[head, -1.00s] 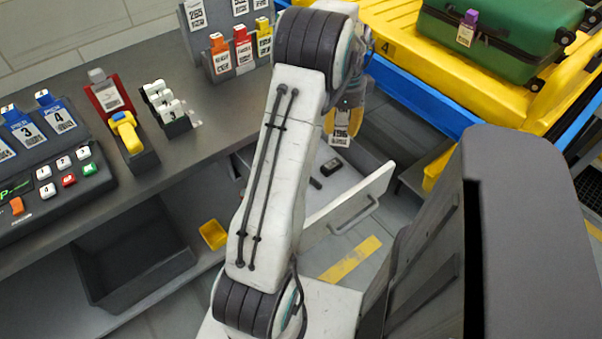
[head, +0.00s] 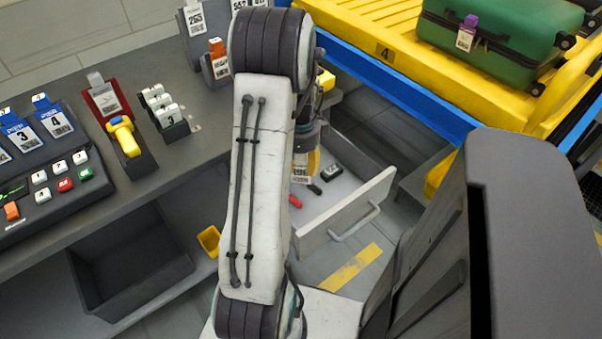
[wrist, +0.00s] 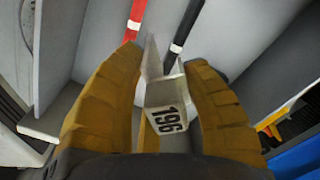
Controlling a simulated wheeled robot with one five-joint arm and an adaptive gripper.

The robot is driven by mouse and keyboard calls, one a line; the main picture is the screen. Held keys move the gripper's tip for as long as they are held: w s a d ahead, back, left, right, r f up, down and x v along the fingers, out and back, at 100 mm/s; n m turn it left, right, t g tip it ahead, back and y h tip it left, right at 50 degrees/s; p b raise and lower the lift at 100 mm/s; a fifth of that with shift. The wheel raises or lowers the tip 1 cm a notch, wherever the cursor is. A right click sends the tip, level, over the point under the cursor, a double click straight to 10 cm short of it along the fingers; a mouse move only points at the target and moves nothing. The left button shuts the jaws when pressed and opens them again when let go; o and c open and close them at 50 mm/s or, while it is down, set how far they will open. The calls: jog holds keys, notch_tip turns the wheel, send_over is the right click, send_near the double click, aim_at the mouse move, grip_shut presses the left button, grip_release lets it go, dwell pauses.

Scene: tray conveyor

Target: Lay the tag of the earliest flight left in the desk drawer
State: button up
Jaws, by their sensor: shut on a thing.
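My gripper (head: 305,160) hangs over the open desk drawer (head: 318,234), partly behind my own arm. In the wrist view my gripper's two yellow fingers (wrist: 163,60) are closed around a white tag (wrist: 168,116) printed 196. The tag is bent or folded, with a pale flap standing up between the fingers. In the head view the tag (head: 300,173) shows small below the fingers, above the drawer floor. Whether it touches anything in the drawer cannot be told.
The drawer holds a red pen (head: 295,201), a black pen (head: 314,189) and a small black object (head: 331,173). A yellow conveyor tray (head: 400,50) with a green suitcase (head: 490,45) is at the right. A button panel (head: 45,190) sits on the desk.

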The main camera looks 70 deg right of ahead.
jog(key=shift+f, duration=1.9)
jog(key=shift+f+b, duration=0.1)
jog(key=shift+b, duration=0.2)
jog(key=o, duration=1.1)
jog(key=shift+o, duration=0.2)
notch_tip(320, 180, up, 12)
jog(key=shift+p, duration=1)
jog(key=shift+a, duration=0.1)
